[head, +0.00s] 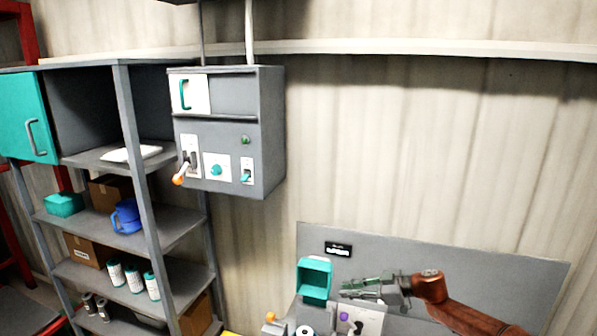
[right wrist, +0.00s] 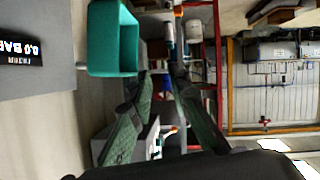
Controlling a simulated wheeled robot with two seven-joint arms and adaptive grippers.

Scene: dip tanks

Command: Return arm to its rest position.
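My right gripper (head: 350,288) is at the lower right of the head view, on a red-brown arm coming in from the right. It is in front of a grey panel (head: 460,268) and appears just right of a teal open box (head: 315,278). In the right wrist view, its two green-padded fingers (right wrist: 158,82) stand apart with nothing held between them. The teal box (right wrist: 112,40) shows there beyond the fingers, with a visible gap. My left gripper is not in view.
A black display (head: 338,249) is on the grey panel, with knobs and switches below it. A grey control box (head: 225,130) with levers hangs on the wall. Shelves (head: 95,215) with cartons and containers stand left. The wall area above my right arm is clear.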

